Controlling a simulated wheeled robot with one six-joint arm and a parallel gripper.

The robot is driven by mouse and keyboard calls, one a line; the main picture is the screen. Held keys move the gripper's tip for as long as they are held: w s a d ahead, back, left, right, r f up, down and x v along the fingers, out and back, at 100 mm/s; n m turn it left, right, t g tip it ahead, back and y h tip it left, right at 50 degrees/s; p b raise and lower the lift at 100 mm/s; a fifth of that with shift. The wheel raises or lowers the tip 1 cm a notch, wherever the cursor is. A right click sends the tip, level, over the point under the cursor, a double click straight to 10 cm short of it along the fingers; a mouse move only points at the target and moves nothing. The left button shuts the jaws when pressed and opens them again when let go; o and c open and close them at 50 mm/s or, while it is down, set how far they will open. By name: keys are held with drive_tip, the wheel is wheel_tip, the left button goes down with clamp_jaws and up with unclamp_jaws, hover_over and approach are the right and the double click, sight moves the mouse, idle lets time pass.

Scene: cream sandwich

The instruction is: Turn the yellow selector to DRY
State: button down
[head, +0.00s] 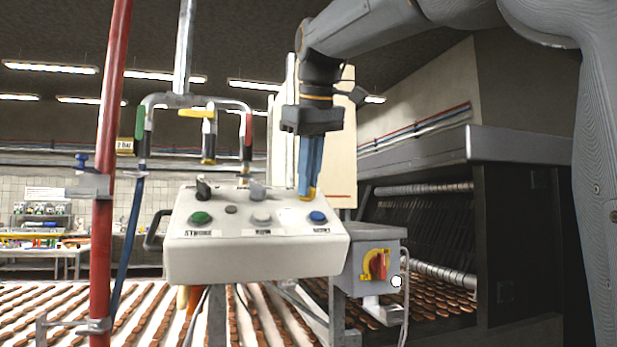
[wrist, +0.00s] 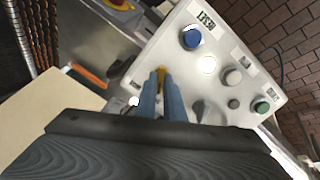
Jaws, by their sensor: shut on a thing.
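The yellow selector (head: 312,192) is at the back right of the white control box (head: 258,263). My gripper (head: 307,188) points down onto it, with its blue fingers shut around it. In the wrist view the yellow selector (wrist: 161,73) shows between the tips of my gripper (wrist: 161,82). The fingers hide much of it, so I cannot tell which way it points. I cannot make out a DRY mark.
The panel also has a black selector (head: 203,188), a grey selector (head: 257,190), and green (head: 200,218), white (head: 262,218) and blue (head: 318,217) buttons. A grey box with a red switch (head: 378,265) stands at right. A red pipe (head: 103,220) rises at left.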

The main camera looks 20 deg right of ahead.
drive_tip(key=shift+r, duration=0.1)
idle(0.3)
drive_tip(key=c, duration=1.9)
unclamp_jaws()
drive_tip(key=shift+o, duration=0.2)
drive_tip(key=v, duration=0.7)
drive_tip(key=shift+r+b, duration=0.35)
drive_tip(key=shift+b, duration=0.05)
drive_tip(key=shift+s, duration=0.1)
drive_tip(key=shift+r, duration=0.1)
